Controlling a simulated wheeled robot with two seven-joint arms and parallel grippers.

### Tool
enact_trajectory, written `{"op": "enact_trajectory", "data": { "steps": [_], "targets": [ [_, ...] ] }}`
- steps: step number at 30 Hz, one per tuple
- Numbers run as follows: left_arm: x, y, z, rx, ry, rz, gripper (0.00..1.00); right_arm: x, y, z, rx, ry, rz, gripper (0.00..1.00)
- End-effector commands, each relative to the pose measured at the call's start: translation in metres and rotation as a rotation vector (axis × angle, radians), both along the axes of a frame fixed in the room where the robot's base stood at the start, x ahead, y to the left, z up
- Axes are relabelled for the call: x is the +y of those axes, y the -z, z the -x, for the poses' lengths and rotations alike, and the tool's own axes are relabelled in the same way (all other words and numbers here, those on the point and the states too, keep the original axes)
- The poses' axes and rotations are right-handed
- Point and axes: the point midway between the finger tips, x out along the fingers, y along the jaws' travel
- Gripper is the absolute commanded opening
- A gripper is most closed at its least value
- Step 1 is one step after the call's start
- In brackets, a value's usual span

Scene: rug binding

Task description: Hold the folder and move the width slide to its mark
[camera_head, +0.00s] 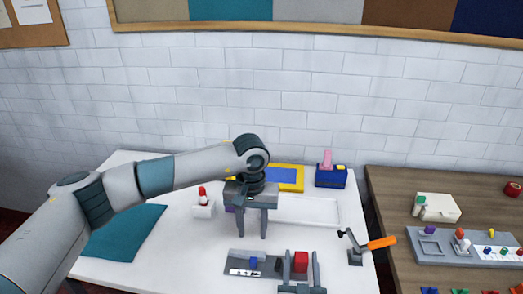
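A grey fixture (270,258), which I take for the folder, lies at the table's front. It has a white marked strip (245,272), a small blue piece (254,264) and an upright red block (301,261). I cannot tell which piece is the width slide. My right gripper (302,257) is at the bottom edge, fingers apart on either side of the red block, with gaps showing. It hides part of the fixture's right end. My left gripper (252,233) hangs behind the fixture, fingers apart and empty, clear of it.
A teal cloth (125,232) lies at left. A white holder with a red-topped piece (203,206), a yellow-blue pad (287,177), a blue box (331,177) and a white tray (320,210) stand behind. An orange-handled crank (381,242) is at right, before a wooden table (390,190).

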Motion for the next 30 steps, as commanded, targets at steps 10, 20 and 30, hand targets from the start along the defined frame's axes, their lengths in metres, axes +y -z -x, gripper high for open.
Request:
{"op": "enact_trajectory", "data": {
  "steps": [10,20,30],
  "targets": [
    [0.0,0.0,0.0,0.0,0.0,0.0,0.36,0.0,0.0,0.003,0.0,0.0,0.0,0.53],
    [0.0,0.0,0.0,0.0,0.0,0.0,0.36,0.003,0.001,0.037,0.002,-0.001,0.0,0.53],
    [0.0,0.0,0.0,0.0,0.0,0.0,0.36,0.006,0.001,0.095,0.002,0.0,0.001,0.53]
  ]
}}
